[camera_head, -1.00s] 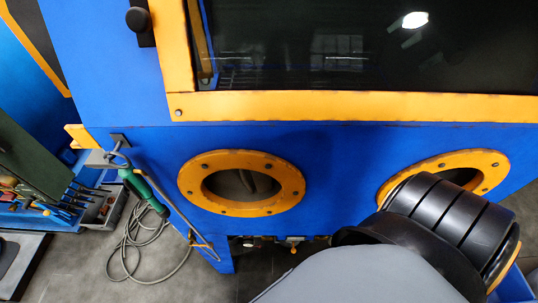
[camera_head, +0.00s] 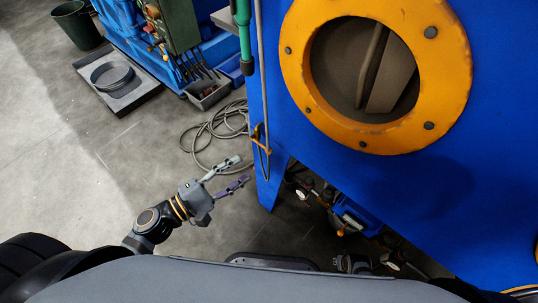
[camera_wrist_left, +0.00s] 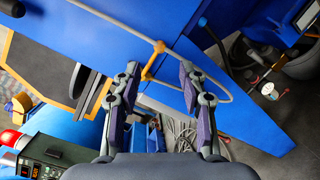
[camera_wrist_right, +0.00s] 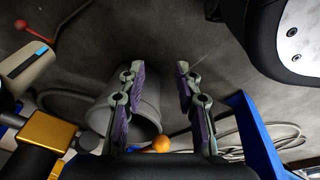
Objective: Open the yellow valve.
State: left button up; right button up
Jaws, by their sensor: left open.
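A yellow-orange fitting (camera_head: 262,138) sits on the thin pipe at the left edge of the blue cabinet. It also shows in the left wrist view (camera_wrist_left: 154,60), just beyond the fingertips. Small orange-yellow parts (camera_head: 341,232) show among the fittings under the cabinet. I cannot tell for sure which piece is the yellow valve. My left gripper (camera_head: 235,172) is open and empty, below and left of the pipe fitting and apart from it. It also shows in the left wrist view (camera_wrist_left: 160,68). My right gripper (camera_wrist_right: 158,68) is open and empty over the floor.
The blue cabinet (camera_head: 465,190) with its orange port ring (camera_head: 297,85) fills the right. A coiled hose (camera_head: 205,135) lies on the floor. A dark green bin (camera_head: 75,28) stands at the far left. The grey floor (camera_head: 75,165) at left is clear.

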aim_at(266, 151)
pick_arm(q)
jog(key=p+x, duration=0.1)
jog(key=x, duration=0.8)
jog(key=shift+w+d, duration=0.15)
jog(key=shift+w, duration=0.1)
jog(key=shift+w+d, duration=0.3)
jog(key=shift+d, duration=0.05)
pick_arm(e)
jog(key=shift+s+d+f, duration=0.1)
jog(key=shift+s+f, duration=0.05)
jog(key=shift+s, duration=0.4)
jog(key=shift+s+d+f, duration=0.1)
jog(key=shift+s+f, duration=0.05)
jog(key=shift+s, duration=0.4)
pick_arm(q)
jog(key=shift+c, duration=0.3)
grip_shut()
pick_arm(e)
jog(key=shift+a, duration=0.1)
